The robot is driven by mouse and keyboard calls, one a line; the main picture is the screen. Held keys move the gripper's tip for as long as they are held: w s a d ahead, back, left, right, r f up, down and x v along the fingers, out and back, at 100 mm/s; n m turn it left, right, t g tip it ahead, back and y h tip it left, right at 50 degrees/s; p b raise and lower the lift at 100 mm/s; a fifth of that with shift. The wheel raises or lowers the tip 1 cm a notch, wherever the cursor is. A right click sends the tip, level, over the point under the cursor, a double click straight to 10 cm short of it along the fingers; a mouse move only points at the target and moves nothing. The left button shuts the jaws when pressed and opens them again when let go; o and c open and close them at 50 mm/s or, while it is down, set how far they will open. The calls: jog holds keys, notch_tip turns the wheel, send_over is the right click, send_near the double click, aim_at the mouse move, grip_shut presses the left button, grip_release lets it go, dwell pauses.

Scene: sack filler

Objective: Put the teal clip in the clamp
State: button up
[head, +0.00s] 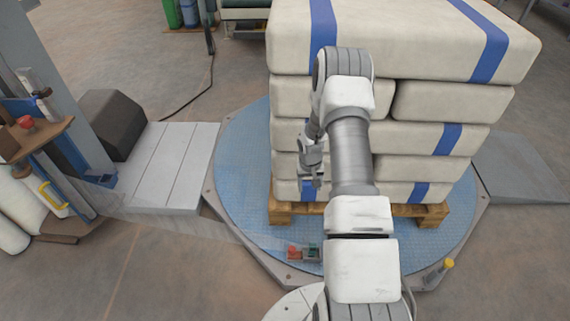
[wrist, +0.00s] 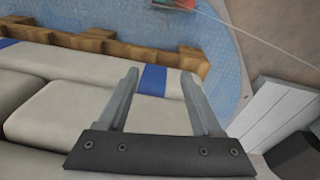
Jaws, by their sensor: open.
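A small teal piece (head: 313,252), which looks like the teal clip, sits beside a red part (head: 295,252) near the front edge of the round blue platform. The two seem to touch; I cannot tell whether one holds the other. In the wrist view a red and teal shape (wrist: 180,4) is cut off by the top edge. My gripper (head: 316,184) is in front of the sack stack, above and behind the teal piece. In the wrist view its two fingers (wrist: 160,75) are apart with nothing between them. I cannot identify the clamp for certain.
White sacks with blue bands (head: 430,105) are stacked on a wooden pallet (head: 432,212) on the blue platform (head: 245,180). A grey ramp (head: 170,165) and a blue-grey column (head: 60,100) stand at left. A yellow-topped post (head: 447,264) is at the platform's front right edge.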

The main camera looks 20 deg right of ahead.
jog(key=s+a+r+n+t, duration=0.1)
jog(key=a+r, duration=0.2)
jog(key=r, duration=0.8)
jog(key=s+a+r+t, duration=0.15)
jog(key=a+r, duration=0.25)
jog(key=r, duration=0.8)
jog(key=s+a+r+n, duration=0.1)
jog(key=s+a+r, duration=0.15)
jog(key=r, duration=0.85)
jog(key=s+a+r, duration=0.3)
jog(key=s, duration=0.4)
jog(key=s+a+r+n+t, duration=0.1)
jog(key=s+a+r, duration=0.3)
jog(key=s, duration=0.2)
jog(key=s+a+r+n+t+y, duration=0.1)
jog(key=s+a+r, duration=0.3)
jog(key=s, duration=0.3)
jog(key=shift+s+a+r, duration=0.15)
jog(key=shift+s+a, duration=0.05)
jog(key=shift+s, duration=0.15)
jog(key=shift+r, duration=0.1)
